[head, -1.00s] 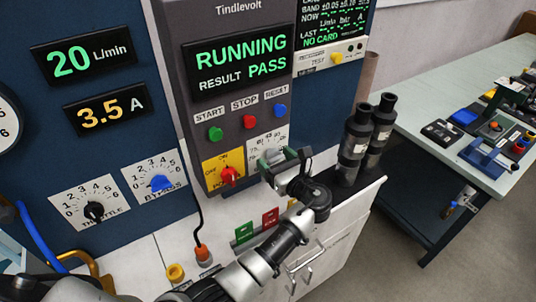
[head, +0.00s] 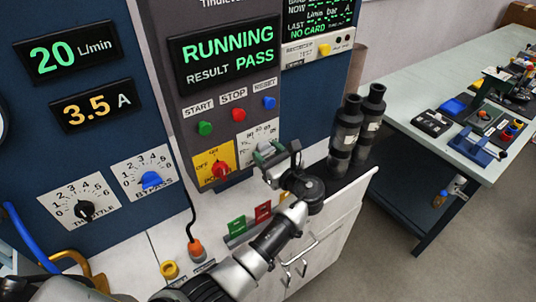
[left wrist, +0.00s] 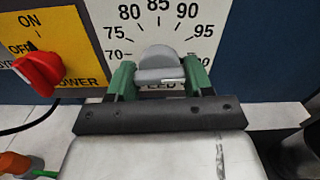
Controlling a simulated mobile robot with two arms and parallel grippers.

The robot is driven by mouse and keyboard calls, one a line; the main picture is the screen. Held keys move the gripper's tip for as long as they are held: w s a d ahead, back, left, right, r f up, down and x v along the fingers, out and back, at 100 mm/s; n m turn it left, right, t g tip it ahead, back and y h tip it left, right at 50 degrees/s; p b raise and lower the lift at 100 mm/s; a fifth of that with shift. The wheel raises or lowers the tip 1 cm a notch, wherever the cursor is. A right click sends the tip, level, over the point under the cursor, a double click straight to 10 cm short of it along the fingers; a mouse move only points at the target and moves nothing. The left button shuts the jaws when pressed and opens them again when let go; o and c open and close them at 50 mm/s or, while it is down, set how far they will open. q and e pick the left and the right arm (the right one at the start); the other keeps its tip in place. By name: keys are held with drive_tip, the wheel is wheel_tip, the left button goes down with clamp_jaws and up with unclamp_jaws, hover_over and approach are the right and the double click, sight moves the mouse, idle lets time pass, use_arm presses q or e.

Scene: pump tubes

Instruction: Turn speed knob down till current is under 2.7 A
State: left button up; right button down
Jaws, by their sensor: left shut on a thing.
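The grey speed knob (left wrist: 158,62) sits on a white dial (left wrist: 160,30) marked from 70 past 95, on the dark panel. My left gripper (head: 270,153) is at this knob. In the left wrist view my green gripper fingers (left wrist: 160,76) are shut on it, one on each side. The current display (head: 91,106) reads 3.5 A. The flow display (head: 70,53) reads 20 L/min. The main screen (head: 226,53) shows RUNNING and RESULT PASS. My right gripper is out of view.
The red power knob (head: 219,170) is just left of my gripper. Start (head: 204,128), stop (head: 239,115) and reset (head: 269,103) buttons are above. Throttle (head: 84,208) and bypass (head: 150,180) knobs are farther left. Two black cylinders (head: 347,128) stand to the right.

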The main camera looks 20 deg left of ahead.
use_arm(q)
drive_tip(key=n+b, duration=0.1)
drive_tip(key=n, duration=0.1)
drive_tip(key=shift+n, duration=0.4)
drive_tip(key=shift+w+n+b, duration=0.1)
drive_tip(key=shift+n+b, duration=0.7)
drive_tip(key=shift+n, duration=0.2)
drive_tip(key=shift+r, duration=0.1)
drive_tip(key=o, duration=0.9)
drive_tip(key=shift+o, duration=0.2)
